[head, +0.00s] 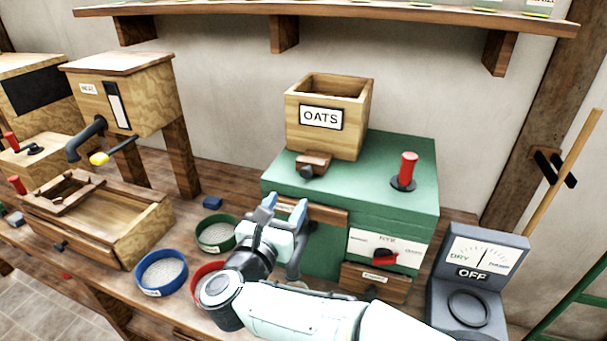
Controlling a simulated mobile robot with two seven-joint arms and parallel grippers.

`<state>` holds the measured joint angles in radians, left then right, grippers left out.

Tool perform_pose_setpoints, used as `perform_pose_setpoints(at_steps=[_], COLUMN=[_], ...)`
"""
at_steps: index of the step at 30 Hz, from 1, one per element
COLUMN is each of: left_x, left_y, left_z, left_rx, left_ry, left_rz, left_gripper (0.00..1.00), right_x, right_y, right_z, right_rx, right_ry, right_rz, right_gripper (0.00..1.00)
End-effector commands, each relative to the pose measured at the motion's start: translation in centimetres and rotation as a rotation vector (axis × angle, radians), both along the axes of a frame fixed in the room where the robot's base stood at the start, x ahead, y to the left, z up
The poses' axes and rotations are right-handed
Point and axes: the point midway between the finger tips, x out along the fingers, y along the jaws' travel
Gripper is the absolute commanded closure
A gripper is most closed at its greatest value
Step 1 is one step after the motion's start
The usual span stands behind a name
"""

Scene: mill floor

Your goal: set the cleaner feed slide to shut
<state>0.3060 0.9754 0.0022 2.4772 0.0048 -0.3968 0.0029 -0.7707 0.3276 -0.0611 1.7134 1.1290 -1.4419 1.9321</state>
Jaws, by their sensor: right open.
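A green machine (408,165) carries a wooden hopper (358,115) labelled OATS. At the hopper's front foot is a small brown wooden slide (318,160) with a dark round knob; I take this for the feed slide, but no label on it is readable, and I cannot tell whether it is open or shut. My right gripper (284,207) is open, in front of the green machine's left front, below the slide and apart from it. It covers part of the machine's front. My left gripper is not in view.
A red-handled lever (408,168) stands on the machine's top right; a red-knobbed dial (384,256) is on its front. Blue (161,272), green (216,233) and red (202,275) sieves lie left of my arm. A grey meter reading OFF (473,273) stands right.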

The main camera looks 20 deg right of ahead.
Motion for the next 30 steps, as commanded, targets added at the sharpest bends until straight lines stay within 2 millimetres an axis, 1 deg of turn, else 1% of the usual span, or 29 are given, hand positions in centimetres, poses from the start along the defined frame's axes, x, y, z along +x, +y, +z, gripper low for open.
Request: perform_pose_setpoints(at_steps=[1,6,9,13,18,27,28,29,30], left_x=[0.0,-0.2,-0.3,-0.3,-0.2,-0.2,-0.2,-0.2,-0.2], left_y=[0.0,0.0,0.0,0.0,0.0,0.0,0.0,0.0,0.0], left_z=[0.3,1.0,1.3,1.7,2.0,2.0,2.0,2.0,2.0], left_rx=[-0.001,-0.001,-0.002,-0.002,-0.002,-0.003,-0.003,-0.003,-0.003], left_ry=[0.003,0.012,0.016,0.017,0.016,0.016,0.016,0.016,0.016], left_rz=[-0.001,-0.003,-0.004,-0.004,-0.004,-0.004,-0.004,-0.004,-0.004], left_gripper=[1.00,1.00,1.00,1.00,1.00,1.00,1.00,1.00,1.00], right_x=[0.9,4.0,5.7,7.2,8.3,8.5,8.5,8.5,8.5], right_y=[-0.7,-2.8,-3.9,-4.9,-5.6,-5.7,-5.7,-5.7,-5.7], right_z=[0.2,0.2,0.2,0.1,0.0,0.0,0.0,0.0,0.0], right_rx=[0.000,-0.001,0.000,-0.001,-0.001,0.000,0.000,0.000,0.000], right_ry=[0.000,0.000,0.000,0.001,0.001,0.000,0.000,0.000,0.000], right_rz=[-0.004,-0.005,-0.003,-0.002,0.001,0.001,0.001,0.001,0.001], right_gripper=[0.45,0.45,0.45,0.45,0.45,0.45,0.48,0.58,0.71])
